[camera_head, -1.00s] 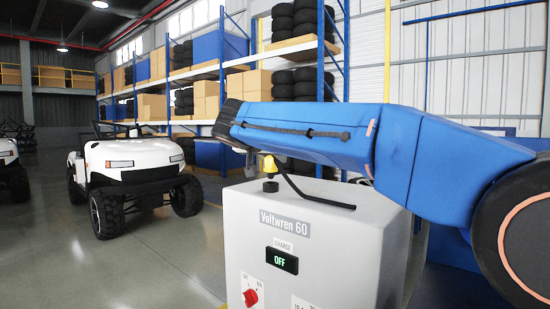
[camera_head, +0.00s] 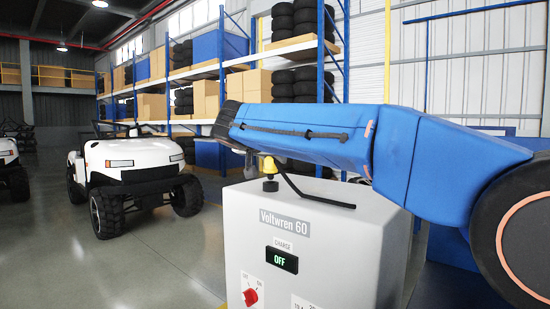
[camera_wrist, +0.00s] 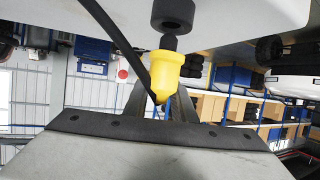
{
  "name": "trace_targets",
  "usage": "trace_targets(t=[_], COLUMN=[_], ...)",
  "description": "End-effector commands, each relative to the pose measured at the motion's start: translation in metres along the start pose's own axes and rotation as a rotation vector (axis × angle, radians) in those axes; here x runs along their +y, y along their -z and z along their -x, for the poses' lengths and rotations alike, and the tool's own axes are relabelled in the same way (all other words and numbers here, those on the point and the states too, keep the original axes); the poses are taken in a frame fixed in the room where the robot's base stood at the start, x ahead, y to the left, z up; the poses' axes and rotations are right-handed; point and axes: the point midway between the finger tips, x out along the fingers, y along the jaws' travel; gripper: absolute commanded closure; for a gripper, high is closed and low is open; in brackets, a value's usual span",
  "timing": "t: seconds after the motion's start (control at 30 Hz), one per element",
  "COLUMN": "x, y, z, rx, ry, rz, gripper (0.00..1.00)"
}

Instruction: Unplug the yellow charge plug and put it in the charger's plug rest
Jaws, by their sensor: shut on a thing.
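The yellow charge plug (camera_head: 269,165) is above the grey charger (camera_head: 250,215), right over the black plug rest (camera_head: 270,185) on its top. The plug also shows in the wrist view (camera_wrist: 165,72), between the two dark fingers of my gripper (camera_wrist: 160,98), which is shut on it. Its black nose points at the round black rest (camera_wrist: 173,14) and meets its mouth; I cannot tell how deep it sits. A black cable (camera_head: 305,193) runs from the plug across the charger top. In the head view my arm hides most of the gripper.
The charger's display (camera_head: 282,260) reads OFF, above a red knob (camera_head: 250,297). A white cart (camera_head: 130,170) stands at the left on open floor. Shelving (camera_head: 215,85) with boxes and tyres stands behind. My blue arm spans the space above the charger.

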Motion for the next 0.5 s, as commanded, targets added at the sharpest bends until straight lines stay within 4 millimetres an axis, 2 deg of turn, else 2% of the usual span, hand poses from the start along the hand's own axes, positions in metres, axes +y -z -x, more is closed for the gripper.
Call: trace_targets(t=[0.5], x=[0.000], y=[-0.012], z=[-0.005], rx=[0.000], ry=[0.000], rz=[0.000], gripper=[1.00])
